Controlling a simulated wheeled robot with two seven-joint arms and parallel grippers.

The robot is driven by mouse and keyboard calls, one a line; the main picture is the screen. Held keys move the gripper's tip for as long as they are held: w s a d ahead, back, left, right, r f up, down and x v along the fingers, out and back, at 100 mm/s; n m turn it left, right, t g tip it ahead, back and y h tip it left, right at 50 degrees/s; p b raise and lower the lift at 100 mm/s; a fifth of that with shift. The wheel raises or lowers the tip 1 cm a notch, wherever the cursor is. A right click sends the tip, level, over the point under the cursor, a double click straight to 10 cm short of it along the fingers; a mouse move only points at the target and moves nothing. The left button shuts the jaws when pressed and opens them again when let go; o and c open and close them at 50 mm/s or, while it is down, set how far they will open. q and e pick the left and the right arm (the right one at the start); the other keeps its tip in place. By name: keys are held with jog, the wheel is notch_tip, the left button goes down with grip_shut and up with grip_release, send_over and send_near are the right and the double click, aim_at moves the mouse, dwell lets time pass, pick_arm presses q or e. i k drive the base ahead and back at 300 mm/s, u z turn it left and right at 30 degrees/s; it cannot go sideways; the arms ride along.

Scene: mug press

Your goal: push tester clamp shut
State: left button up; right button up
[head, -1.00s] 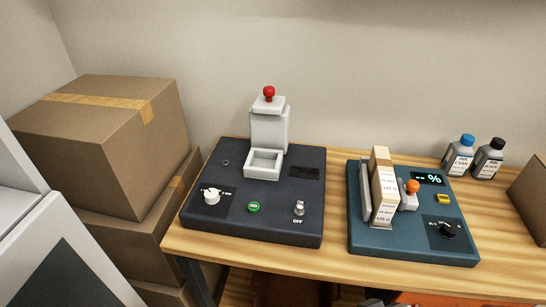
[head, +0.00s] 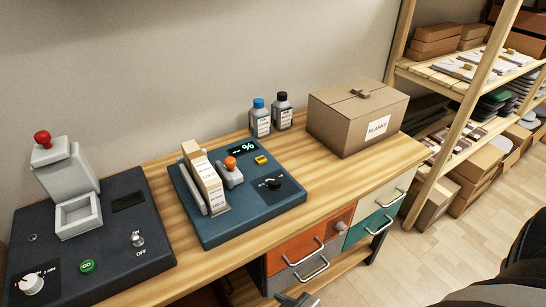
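The tester is a teal box (head: 267,205) on the wooden bench, with a small lit "%" display (head: 243,148). On it a tan block with white labels (head: 207,181) stands upright beside a grey upright plate (head: 188,190). A pale grey slider with an orange knob (head: 230,163) is on the block's right side; I cannot tell whether it touches the block. A small grey piece at the bottom edge, seemingly my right gripper (head: 297,299), is cut off, so its opening is hidden. It is well in front of the tester. My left gripper is out of view.
A dark press (head: 130,262) with a red knob (head: 42,138) stands left of the tester. Two ink bottles (head: 260,120) and a cardboard box (head: 345,125) stand behind and right. Drawers (head: 293,247) lie under the bench; a loaded wooden shelf (head: 470,83) is at right.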

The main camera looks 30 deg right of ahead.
aim_at(230, 175)
jog(key=z, duration=2.9)
jog(key=i, duration=0.65)
jog(key=u, duration=1.85)
